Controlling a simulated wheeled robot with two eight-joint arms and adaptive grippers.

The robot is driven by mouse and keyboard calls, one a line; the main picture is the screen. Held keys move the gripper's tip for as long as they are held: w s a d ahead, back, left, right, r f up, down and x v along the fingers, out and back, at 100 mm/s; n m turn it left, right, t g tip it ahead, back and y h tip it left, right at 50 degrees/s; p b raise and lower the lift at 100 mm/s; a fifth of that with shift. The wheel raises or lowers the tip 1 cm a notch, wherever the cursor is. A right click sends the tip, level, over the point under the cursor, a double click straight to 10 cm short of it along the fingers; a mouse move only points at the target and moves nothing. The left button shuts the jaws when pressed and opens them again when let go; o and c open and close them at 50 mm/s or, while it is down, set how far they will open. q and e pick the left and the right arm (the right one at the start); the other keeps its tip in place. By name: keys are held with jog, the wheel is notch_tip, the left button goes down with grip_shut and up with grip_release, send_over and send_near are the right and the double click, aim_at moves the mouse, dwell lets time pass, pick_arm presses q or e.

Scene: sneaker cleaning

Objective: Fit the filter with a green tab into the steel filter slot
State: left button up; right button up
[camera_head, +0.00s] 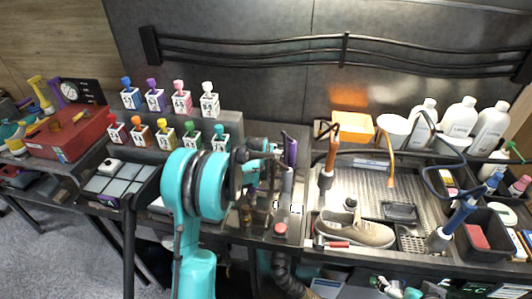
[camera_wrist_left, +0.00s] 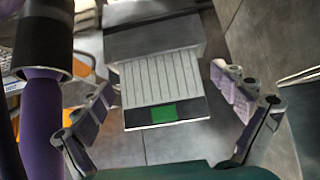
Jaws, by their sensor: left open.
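In the left wrist view, a filter with pale pleats (camera_wrist_left: 160,78) and a dark end frame carrying a green tab (camera_wrist_left: 165,113) lies between my fingers. Its far end meets a grey steel housing (camera_wrist_left: 155,40); I cannot tell how deep it sits there. My left gripper (camera_wrist_left: 162,84) is open, one finger on each side of the filter, with a visible gap at both sides. In the head view, my left gripper (camera_head: 268,150) is over the middle of the bench, and my arm hides the filter. Teal and white parts, possibly my right gripper (camera_head: 398,289), show at the bottom edge.
A purple cylinder (camera_wrist_left: 42,120) stands close by the left finger. A sneaker (camera_head: 355,230) lies in the steel sink tray (camera_head: 348,185) to the right. Several colored bottles (camera_head: 182,98) stand at the back left. White bottles (camera_head: 460,118) stand at the back right.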

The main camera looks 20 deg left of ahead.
pick_arm(q)
jog(key=v, duration=1.2)
jog(key=shift+a, duration=0.1)
